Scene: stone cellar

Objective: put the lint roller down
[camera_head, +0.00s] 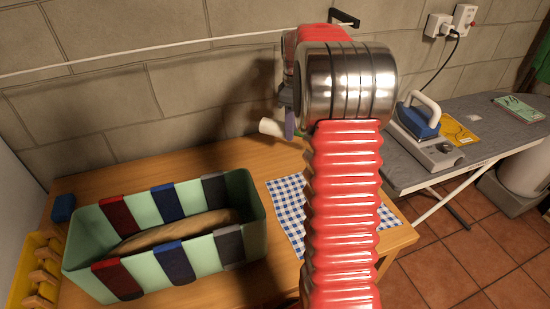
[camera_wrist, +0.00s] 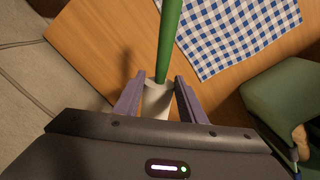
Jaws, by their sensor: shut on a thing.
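The lint roller has a white roll and a green handle. In the wrist view its green handle (camera_wrist: 169,42) runs upward from the white roll, which sits between the purple-grey fingers of my gripper (camera_wrist: 160,96). My gripper is shut on the lint roller. In the head view the white roll (camera_head: 270,127) sticks out left of my gripper (camera_head: 288,124), above the back part of the wooden table (camera_head: 165,168). My arm hides most of the handle there. The gap between roller and tabletop is hard to judge.
A blue-and-white checked cloth (camera_head: 289,208) lies on the table, partly behind my arm. A green box (camera_head: 255,205) with striped straps holds a long brown thing. A small blue object (camera_head: 63,208) lies at the left. An ironing board (camera_head: 455,140) with an iron (camera_head: 420,122) stands right.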

